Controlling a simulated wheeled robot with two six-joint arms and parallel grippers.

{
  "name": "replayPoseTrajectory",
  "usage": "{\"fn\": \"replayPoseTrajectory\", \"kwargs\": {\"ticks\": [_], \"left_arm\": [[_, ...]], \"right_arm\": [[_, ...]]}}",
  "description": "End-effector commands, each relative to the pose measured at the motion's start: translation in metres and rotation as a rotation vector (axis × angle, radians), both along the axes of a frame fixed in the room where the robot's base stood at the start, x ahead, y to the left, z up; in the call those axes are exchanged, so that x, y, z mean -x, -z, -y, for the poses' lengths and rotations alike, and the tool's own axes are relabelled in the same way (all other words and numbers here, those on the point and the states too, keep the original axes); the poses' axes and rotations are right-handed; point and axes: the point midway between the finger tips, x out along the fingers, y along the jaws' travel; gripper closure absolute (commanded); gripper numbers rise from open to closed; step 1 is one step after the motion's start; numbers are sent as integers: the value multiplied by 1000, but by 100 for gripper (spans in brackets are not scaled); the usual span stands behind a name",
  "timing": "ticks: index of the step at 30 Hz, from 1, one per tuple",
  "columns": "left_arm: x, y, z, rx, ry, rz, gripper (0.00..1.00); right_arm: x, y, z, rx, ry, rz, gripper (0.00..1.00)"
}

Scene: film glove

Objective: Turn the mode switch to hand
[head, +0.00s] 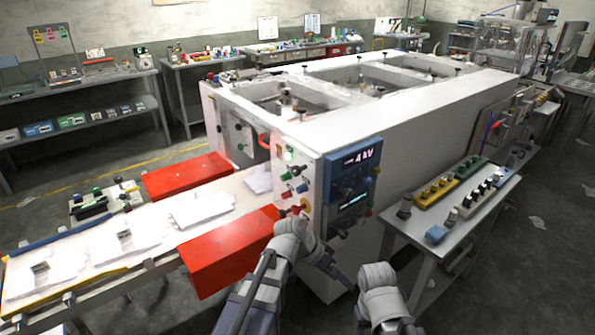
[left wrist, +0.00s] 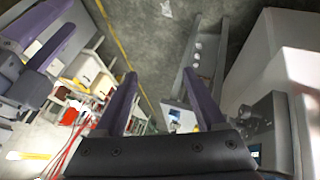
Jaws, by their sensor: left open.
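The control panel (head: 312,172) is on the near end of the large white machine (head: 420,125). It carries several small knobs and buttons, among them a dark knob (head: 301,170) and a red-and-yellow control (head: 304,205). I cannot tell which one is the mode switch, and no position labels are readable. My left gripper (head: 300,217) is close in front of the panel's lower part and hides some of it. In the left wrist view its two purple fingers (left wrist: 162,100) are apart with nothing between them. Part of my right arm shows at the lower middle, its jaws not clear.
A blue display unit (head: 352,180) is right of the knobs. Red covers (head: 232,245) flank the conveyor (head: 150,230) with white sheets on the left. A side table (head: 425,240) with button boxes stands to the right. Open floor lies at the far right.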

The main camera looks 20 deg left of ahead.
Motion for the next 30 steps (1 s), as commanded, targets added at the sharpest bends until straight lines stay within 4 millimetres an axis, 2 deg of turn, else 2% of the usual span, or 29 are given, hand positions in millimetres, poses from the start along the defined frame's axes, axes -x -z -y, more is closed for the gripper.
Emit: {"fn": "replayPoseTrajectory", "kwargs": {"ticks": [1,3,5,6,10,12,15,18,21,26,30], "left_arm": [[-36,-15,-17,98,-6,100,28],[-73,-41,-41,214,-14,261,28],[-101,-64,-67,289,-35,403,28],[-117,-80,-86,326,-54,494,28],[-153,-123,-151,392,-133,755,28],[-164,-141,-181,403,-173,859,28],[-172,-158,-212,406,-216,962,28],[-175,-167,-228,405,-237,1014,28],[-176,-170,-232,403,-245,1032,28],[-182,-170,-227,404,-243,1031,28],[-199,-170,-214,406,-241,1030,28]], "right_arm": [[0,3,0,0,0,0,50],[0,4,0,0,0,0,50],[0,6,0,0,0,0,50],[0,6,0,0,0,0,50],[0,8,0,0,0,0,50],[0,9,0,0,0,0,50],[0,9,0,0,0,0,50],[0,10,0,0,0,0,50],[0,9,0,0,0,0,50],[0,9,0,0,0,0,50],[0,9,0,0,0,0,50]]}}
